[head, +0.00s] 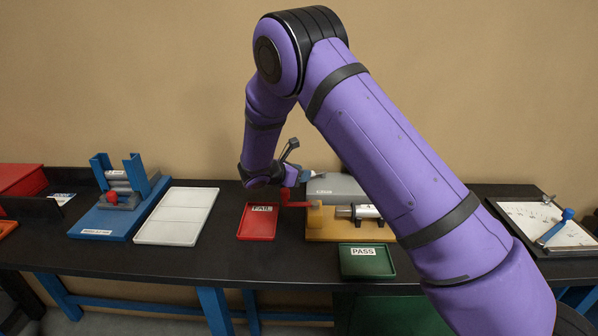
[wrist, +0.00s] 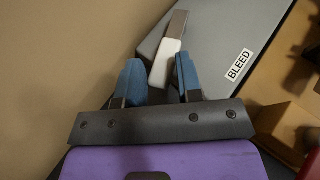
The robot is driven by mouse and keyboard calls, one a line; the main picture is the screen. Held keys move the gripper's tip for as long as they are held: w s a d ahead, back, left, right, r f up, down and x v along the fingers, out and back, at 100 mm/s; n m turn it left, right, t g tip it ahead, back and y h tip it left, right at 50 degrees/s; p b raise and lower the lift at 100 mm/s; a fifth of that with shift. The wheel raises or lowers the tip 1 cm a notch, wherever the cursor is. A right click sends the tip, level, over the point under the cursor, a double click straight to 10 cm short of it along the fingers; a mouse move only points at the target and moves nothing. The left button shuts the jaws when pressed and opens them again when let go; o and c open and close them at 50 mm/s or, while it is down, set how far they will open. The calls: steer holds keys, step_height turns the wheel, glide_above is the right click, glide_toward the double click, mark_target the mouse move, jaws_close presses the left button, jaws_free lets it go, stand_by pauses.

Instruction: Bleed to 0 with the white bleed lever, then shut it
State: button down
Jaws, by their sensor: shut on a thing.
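The white bleed lever (wrist: 165,62) shows in the wrist view between the blue fingertips of my gripper (wrist: 158,82). My gripper is shut on it. The lever's grey end points up and away, beside the grey box (wrist: 222,55) with the BLEED label (wrist: 239,65). In the head view my gripper (head: 296,178) is at the left end of this grey box (head: 345,187), and a small white part of the lever (head: 314,174) shows beside the fingers. My arm hides part of the box. No gauge reading can be made out.
A wooden fixture (head: 335,231) with a red handle (head: 296,204) and a metal cylinder stands just in front of the box. A red FAIL tray (head: 256,230), a green PASS tray (head: 368,270) and a white tray (head: 176,216) lie nearby. A blue stand (head: 115,218) is at left.

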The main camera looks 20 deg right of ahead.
steer(key=shift+s+r, duration=0.1)
stand_by(0.3)
steer(key=c, duration=0.8)
jaws_free()
steer(key=shift+d, duration=0.1)
steer(key=v, duration=1)
steer(key=shift+s+a+r, duration=0.15)
steer(key=shift+s+a, duration=0.1)
steer(key=shift+s, duration=0.05)
